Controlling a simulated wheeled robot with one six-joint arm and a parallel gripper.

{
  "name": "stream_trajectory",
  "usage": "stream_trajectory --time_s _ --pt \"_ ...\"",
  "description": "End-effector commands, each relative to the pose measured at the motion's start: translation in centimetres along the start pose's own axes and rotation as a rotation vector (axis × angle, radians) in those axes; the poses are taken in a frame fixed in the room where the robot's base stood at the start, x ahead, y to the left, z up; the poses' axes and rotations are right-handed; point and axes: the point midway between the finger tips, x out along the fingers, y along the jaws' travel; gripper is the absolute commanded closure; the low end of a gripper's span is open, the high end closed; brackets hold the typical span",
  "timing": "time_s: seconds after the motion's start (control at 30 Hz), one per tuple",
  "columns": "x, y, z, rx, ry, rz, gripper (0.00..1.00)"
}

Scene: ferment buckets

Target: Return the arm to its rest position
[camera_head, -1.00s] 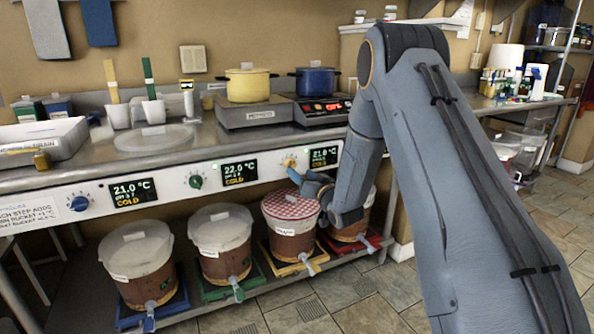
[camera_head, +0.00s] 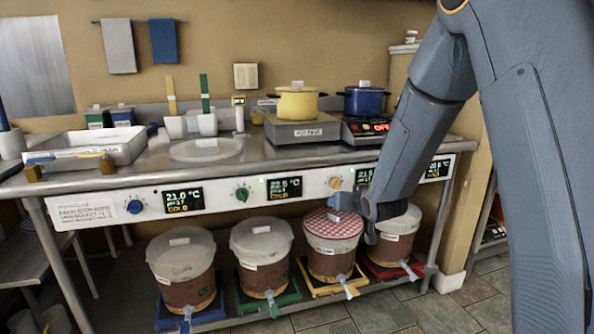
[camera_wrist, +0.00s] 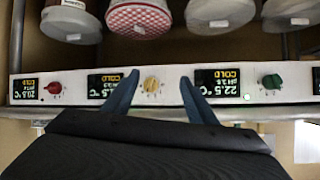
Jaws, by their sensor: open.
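My gripper (camera_head: 338,201) is in front of the control panel, its blue fingers just below the yellow knob (camera_head: 335,183) in the head view. In the wrist view my gripper (camera_wrist: 160,80) shows two blue fingers spread apart with nothing between them. The yellow knob (camera_wrist: 151,85) appears in the gap, beyond the fingers, and they look clear of it. My arm is bent, reaching down from the upper right of the head view. It hides part of the panel's right side.
A steel counter (camera_head: 225,172) carries a yellow pot (camera_head: 298,102), a blue pot (camera_head: 364,100) and a white tray (camera_head: 90,148). Several buckets stand on the low shelf, one with a red checked lid (camera_head: 332,225). Floor (camera_head: 475,300) shows at lower right.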

Motion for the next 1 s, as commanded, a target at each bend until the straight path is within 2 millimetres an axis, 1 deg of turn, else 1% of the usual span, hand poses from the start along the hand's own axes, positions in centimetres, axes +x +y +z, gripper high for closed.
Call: stream_trajectory --time_s 0.03,0.17,0.2,0.27,0.3,0.37,0.4,0.5,0.6,0.7,1.0 --pt "-1.9 -0.8 0.5 -0.014 -0.059 0.018 0.48" --pt "-7.0 -2.1 3.3 -0.045 -0.242 0.063 0.48" --pt "-8.8 -2.6 4.4 -0.054 -0.300 0.072 0.48" --pt "-11.7 -3.2 6.0 -0.066 -0.386 0.084 0.48" --pt "-13.7 -3.7 7.1 -0.075 -0.445 0.088 0.48" --pt "-16.8 -4.3 8.8 -0.087 -0.533 0.091 0.48" --pt "-18.8 -4.7 9.9 -0.095 -0.588 0.091 0.48" --pt "-23.2 -5.6 12.3 -0.110 -0.708 0.085 0.48" --pt "-26.8 -6.2 14.2 -0.123 -0.801 0.075 0.48" --pt "-29.8 -6.7 15.7 -0.133 -0.876 0.062 0.48" --pt "-37.4 -7.8 19.2 -0.160 -1.060 0.020 0.48"
